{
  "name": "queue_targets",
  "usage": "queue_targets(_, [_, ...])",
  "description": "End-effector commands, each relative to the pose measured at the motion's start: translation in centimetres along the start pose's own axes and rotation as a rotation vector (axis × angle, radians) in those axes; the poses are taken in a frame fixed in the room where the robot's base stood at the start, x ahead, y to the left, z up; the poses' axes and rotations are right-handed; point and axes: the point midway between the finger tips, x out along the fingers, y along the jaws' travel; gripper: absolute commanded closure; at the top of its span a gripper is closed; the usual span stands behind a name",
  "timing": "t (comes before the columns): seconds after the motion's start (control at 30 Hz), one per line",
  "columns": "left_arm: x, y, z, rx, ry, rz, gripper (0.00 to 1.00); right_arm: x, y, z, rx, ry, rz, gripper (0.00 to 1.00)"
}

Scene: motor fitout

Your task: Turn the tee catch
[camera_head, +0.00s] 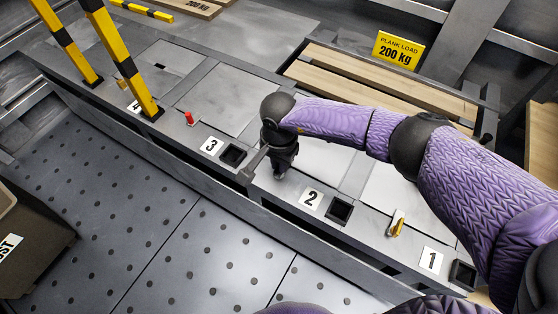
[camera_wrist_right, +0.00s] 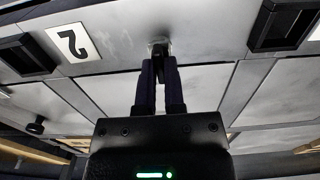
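My right gripper (camera_head: 279,172) points down at the grey ledge between labels 2 and 3. In the right wrist view its two dark fingers (camera_wrist_right: 161,60) stand close together with a narrow gap. A small grey metal piece, apparently the tee catch (camera_wrist_right: 158,47), shows at the fingertips against the ledge, between them. The fingers hide most of it, so its angle cannot be told. In the head view the gripper covers it. My left gripper is not in view.
A brass catch (camera_head: 397,224) stands between labels 1 and 2, and a red one (camera_head: 189,118) beyond label 3. Black square sockets (camera_head: 340,209) line the ledge. Yellow-black posts (camera_head: 122,62) rise at the left.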

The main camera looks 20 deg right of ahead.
Motion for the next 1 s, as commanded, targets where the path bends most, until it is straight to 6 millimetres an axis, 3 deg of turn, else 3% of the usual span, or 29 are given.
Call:
queue_targets(0.53, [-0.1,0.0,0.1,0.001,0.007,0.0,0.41,-0.1,0.0,0.0,0.046,0.0,0.0,1.0])
queue_targets(0.87, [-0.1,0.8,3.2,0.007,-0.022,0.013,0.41,-0.2,0.0,0.0,0.286,0.001,-0.001,1.0])
queue_targets(1.0, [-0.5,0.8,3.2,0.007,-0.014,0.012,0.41,-0.2,0.0,0.0,0.42,0.001,-0.001,1.0])
